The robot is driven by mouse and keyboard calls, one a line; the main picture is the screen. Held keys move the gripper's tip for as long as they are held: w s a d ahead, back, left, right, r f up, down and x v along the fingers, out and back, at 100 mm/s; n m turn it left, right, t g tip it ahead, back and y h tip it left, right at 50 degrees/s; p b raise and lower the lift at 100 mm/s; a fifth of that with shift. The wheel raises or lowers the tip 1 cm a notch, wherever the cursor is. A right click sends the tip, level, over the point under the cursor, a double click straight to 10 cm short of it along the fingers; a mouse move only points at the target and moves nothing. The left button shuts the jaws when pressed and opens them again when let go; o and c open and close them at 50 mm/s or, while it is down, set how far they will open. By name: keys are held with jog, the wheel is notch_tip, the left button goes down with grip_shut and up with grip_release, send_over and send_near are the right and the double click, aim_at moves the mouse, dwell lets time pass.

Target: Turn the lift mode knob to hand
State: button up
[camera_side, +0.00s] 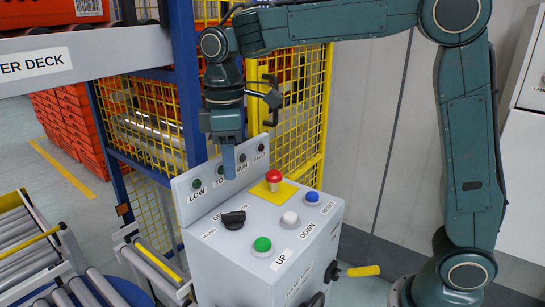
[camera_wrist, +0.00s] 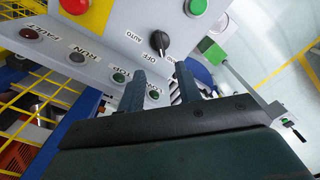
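The lift mode knob (camera_side: 233,219) is a black rotary switch on the sloped top of the grey control box (camera_side: 262,262). It also shows in the wrist view (camera_wrist: 159,42), with the labels AUTO, OFF and HAND around it. Its pointer faces the OFF and HAND side, but I cannot tell which mark it meets. My gripper (camera_wrist: 161,70) is open and empty, with a clear gap between its two fingers. In the side view my gripper (camera_side: 228,165) points down, above and behind the knob, near the lamp panel, apart from the knob.
A red emergency button (camera_side: 274,178) on a yellow plate, a white button (camera_side: 290,218), a green button (camera_side: 262,244) and a blue button (camera_side: 312,197) share the box top. The upright lamp panel (camera_side: 205,196) rises behind the knob. Yellow mesh fencing (camera_side: 300,100) stands behind.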

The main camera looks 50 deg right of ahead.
jog(key=shift+r, duration=1.2)
jog(key=shift+s, duration=0.1)
jog(key=s+d+f+m+t, duration=0.2)
jog(key=s+d+m, duration=0.2)
jog(key=s, duration=0.7)
jog(key=s+d+f+m+t, duration=0.1)
jog(key=s+d+m+t, duration=0.2)
jog(key=s, duration=0.8)
jog(key=d+m, duration=0.2)
jog(key=d, duration=0.1)
jog(key=shift+s+d+f+t, duration=0.25)
jog(key=shift+s+f+t, duration=0.05)
jog(key=shift+f, duration=0.1)
